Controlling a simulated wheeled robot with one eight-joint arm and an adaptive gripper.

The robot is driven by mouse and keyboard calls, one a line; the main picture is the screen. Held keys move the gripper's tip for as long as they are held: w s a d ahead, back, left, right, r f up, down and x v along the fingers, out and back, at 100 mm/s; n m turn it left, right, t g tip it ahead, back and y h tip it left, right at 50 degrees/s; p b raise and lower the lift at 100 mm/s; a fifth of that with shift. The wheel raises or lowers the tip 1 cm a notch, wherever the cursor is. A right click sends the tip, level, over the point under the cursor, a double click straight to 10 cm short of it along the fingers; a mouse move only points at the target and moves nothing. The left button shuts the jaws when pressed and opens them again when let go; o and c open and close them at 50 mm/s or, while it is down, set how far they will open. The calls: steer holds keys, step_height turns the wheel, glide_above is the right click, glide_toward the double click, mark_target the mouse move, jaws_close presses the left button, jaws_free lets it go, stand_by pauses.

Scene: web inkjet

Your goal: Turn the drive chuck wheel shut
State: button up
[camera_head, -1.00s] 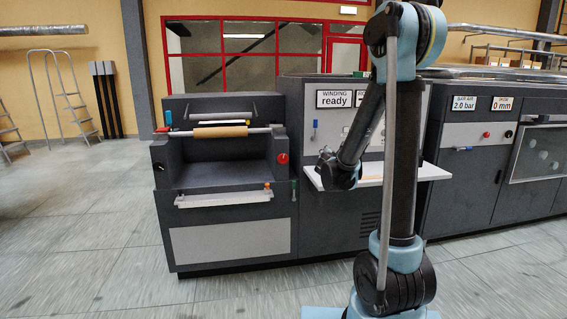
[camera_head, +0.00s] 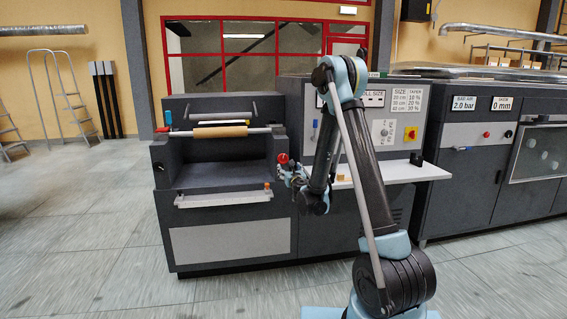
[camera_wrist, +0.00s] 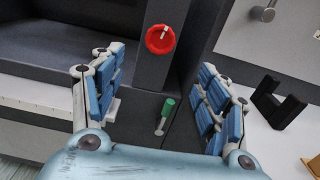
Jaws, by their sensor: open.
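The drive chuck wheel is a small red disc (camera_head: 282,158) on the right front post of the dark unwinder housing. In the wrist view the red wheel (camera_wrist: 160,40) faces me above the picture's middle, with a pale mark on its upper part. My gripper (camera_head: 288,173) is just below and right of the wheel in the head view. In the wrist view my gripper (camera_wrist: 163,70) is open, its blue-padded fingers spread to either side. Nothing is between the fingers' pads, and the wheel lies beyond them, apart from them.
A green-handled lever (camera_wrist: 168,106) stands below the wheel. A white shelf (camera_head: 395,172) juts out at the right, with a black bracket-like object (camera_wrist: 278,103) on it. A brown core on a shaft (camera_head: 220,132) spans the housing's recess. The floor in front is clear.

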mark_target(283, 159)
steer(key=x, duration=1.6)
steer(key=shift+w, duration=0.1)
steer(key=shift+c, duration=0.6)
steer(key=c, duration=1)
